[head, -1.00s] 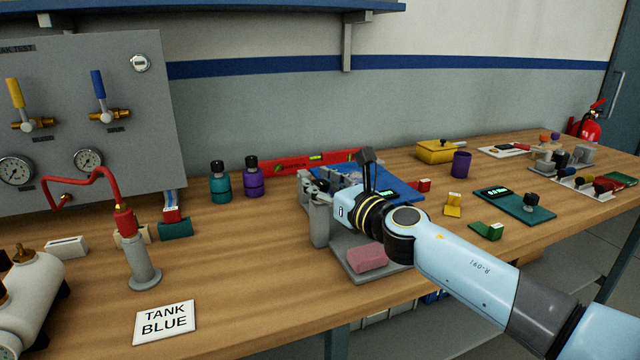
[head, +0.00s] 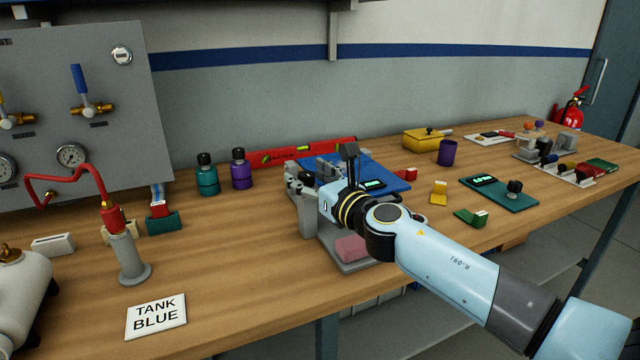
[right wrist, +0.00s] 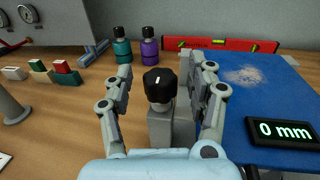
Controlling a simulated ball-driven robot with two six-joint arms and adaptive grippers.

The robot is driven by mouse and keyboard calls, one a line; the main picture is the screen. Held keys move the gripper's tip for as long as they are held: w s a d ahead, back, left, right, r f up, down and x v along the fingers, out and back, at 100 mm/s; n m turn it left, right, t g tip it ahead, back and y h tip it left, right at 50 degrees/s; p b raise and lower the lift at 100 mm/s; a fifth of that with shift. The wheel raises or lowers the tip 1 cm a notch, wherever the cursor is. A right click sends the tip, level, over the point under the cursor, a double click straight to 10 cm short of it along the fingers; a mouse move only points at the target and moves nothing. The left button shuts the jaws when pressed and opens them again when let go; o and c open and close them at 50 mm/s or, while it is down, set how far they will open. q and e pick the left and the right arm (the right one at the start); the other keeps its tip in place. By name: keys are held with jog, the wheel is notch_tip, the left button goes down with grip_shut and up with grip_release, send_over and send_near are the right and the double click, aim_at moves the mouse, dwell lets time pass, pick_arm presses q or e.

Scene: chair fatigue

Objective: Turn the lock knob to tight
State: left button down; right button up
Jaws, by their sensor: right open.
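The lock knob (right wrist: 160,84) is black with a white mark on its face. In the right wrist view it sits on a grey block (right wrist: 171,126). My right gripper (right wrist: 163,77) is open, with one finger on each side of the knob in the picture. I see a gap on both sides and no clear contact. In the head view my right wrist and arm hide most of the knob and block. My left gripper is not in view.
A display (right wrist: 284,132) reading 0 mm lies on a blue plate (right wrist: 240,85). A red level (head: 303,151) and teal (head: 207,176) and purple (head: 241,170) bottles stand behind. A pink block (head: 352,248) lies in front.

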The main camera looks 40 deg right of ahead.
jog(key=s, duration=1.1)
jog(key=shift+s+a, duration=0.25)
jog(key=shift+a, duration=0.05)
